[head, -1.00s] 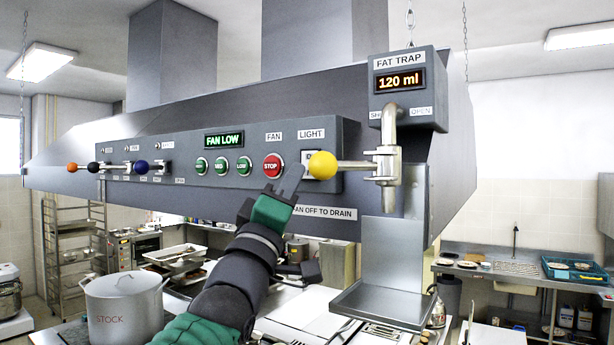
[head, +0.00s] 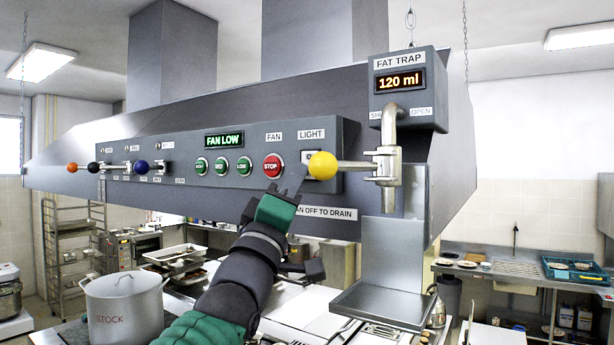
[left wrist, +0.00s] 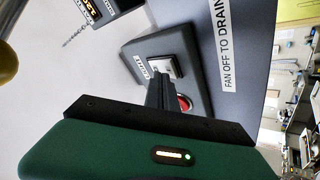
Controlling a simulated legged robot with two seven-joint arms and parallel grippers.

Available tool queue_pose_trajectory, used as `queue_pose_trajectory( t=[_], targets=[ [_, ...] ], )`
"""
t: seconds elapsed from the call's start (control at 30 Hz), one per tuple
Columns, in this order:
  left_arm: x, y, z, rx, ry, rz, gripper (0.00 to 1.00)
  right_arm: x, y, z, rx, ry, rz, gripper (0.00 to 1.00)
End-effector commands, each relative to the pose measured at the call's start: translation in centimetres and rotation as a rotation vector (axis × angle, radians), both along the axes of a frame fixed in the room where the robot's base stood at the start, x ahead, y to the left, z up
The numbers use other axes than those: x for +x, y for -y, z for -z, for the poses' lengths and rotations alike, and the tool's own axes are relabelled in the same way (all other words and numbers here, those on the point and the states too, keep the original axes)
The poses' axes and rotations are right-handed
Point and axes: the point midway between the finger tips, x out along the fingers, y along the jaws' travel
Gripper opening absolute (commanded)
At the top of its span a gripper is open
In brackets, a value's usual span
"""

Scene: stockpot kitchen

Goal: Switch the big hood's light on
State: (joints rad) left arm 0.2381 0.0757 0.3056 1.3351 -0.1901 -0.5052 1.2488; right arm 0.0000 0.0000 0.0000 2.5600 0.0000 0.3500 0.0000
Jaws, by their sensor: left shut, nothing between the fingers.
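The big hood (head: 390,230) hangs across the head view, with a grey control panel on its front. In the left wrist view the switch (left wrist: 167,66) shows just beyond the fingertips. My left gripper (head: 296,174) is shut and empty, its tips close to the switch's lower left. It also shows in the left wrist view (left wrist: 160,80). I cannot tell whether the tips touch the switch. My right gripper is not in view.
The red STOP button (head: 272,166) is close left of my fingertips. The yellow knob (head: 323,165) of the fat trap lever sticks out just right of them. Green fan buttons (head: 221,166) lie further left; the display reads FAN LOW. A stockpot (head: 124,308) stands below left.

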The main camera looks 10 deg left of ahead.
Motion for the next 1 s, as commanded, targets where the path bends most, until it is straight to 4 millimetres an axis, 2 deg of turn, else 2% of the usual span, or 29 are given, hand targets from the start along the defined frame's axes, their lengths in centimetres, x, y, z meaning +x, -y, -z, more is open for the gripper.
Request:
queue_pose_trajectory(
  t=[0.67, 1.0],
  targets=[
    [0.4, 0.1, 0.1, -0.001, 0.000, 0.001, 0.00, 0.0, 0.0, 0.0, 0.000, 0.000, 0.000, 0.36],
    [-1.0, -0.3, -0.1, 0.001, 0.001, 0.000, 0.00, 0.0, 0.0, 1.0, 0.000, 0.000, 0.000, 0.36]
  ],
)
